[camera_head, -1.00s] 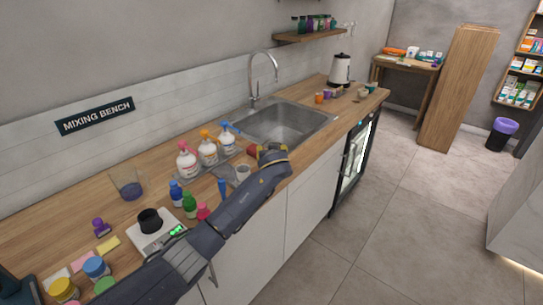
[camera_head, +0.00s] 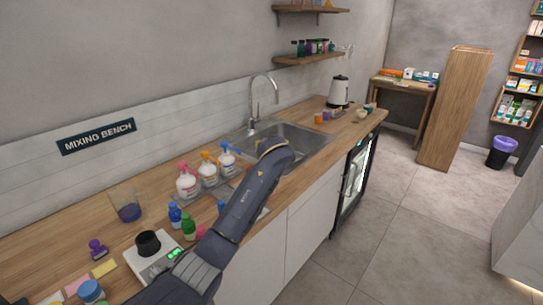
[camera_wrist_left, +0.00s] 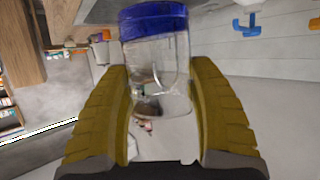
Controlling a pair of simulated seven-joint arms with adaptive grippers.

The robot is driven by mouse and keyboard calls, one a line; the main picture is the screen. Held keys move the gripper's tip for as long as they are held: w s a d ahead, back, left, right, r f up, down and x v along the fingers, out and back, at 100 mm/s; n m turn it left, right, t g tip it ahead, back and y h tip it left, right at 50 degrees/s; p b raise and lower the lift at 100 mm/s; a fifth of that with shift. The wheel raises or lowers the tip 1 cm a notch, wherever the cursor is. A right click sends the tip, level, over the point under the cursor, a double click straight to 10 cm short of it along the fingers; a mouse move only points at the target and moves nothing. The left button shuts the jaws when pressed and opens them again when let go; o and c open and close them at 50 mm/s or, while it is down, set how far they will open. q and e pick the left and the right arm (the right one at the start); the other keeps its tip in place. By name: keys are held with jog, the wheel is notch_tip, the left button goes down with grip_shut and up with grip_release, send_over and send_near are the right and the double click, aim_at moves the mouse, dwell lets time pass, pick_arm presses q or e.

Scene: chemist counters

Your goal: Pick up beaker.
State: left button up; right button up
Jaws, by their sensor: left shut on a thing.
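In the left wrist view, a clear glass beaker (camera_wrist_left: 152,52) with a blue layer sits between the two yellow fingers of my left gripper (camera_wrist_left: 158,72). The fingers press on its sides, shut on it. It looks upside down in this view, with the blue layer at the top. Another clear beaker (camera_head: 126,207) with dark blue contents stands on the counter at the left. My right gripper is not in view.
The sink (camera_head: 297,146) lies past my arm, with a tall tap (camera_head: 253,105) behind it. Several spray bottles (camera_head: 207,173) stand along the wall. Small bottles (camera_head: 188,226) and a scale (camera_head: 150,260) are close to my forearm.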

pick_arm(q)
notch_tip(320, 180, up, 6)
jog(key=shift+r, duration=0.25)
dwell(0.5)
